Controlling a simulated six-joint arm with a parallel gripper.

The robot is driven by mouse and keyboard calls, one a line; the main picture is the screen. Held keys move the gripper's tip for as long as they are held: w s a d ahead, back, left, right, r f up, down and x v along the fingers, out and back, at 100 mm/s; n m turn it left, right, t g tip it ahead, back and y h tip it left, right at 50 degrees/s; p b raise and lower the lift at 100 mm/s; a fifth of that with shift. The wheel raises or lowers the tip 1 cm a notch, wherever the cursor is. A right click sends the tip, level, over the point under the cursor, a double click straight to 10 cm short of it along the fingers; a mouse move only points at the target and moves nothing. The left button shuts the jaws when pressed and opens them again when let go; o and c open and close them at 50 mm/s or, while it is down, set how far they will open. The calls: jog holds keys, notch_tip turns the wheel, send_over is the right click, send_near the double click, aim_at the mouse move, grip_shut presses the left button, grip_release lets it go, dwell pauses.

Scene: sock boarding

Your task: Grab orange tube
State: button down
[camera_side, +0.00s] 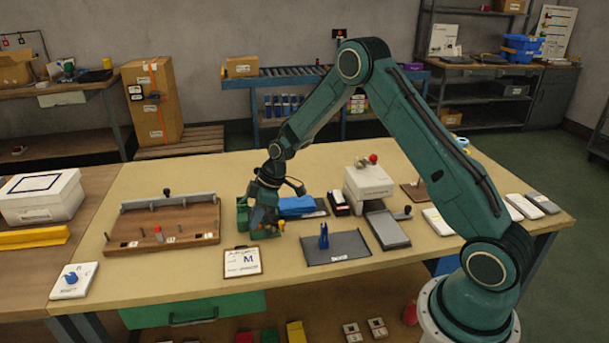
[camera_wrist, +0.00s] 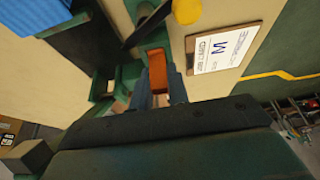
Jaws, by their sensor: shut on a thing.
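The orange tube (camera_wrist: 157,68) shows in the wrist view as a short orange block between the two blue fingers of my gripper (camera_wrist: 160,84). The fingers are shut on it from both sides. In the side view my gripper (camera_side: 265,219) is low over the table, just in front of the green bin (camera_side: 242,214) and behind the clipboard. The tube is too small and covered to make out clearly there. I cannot tell whether it touches anything below.
A clipboard marked M (camera_side: 243,262) lies just in front of my gripper; it also shows in the wrist view (camera_wrist: 222,46). A wooden fixture board (camera_side: 163,226) is to the left. A dark mat (camera_side: 337,247) with a blue upright piece (camera_side: 323,237) is to the right.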

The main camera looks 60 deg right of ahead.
jog(key=shift+r, duration=0.15)
notch_tip(320, 180, up, 20)
dwell(0.8)
dwell(0.5)
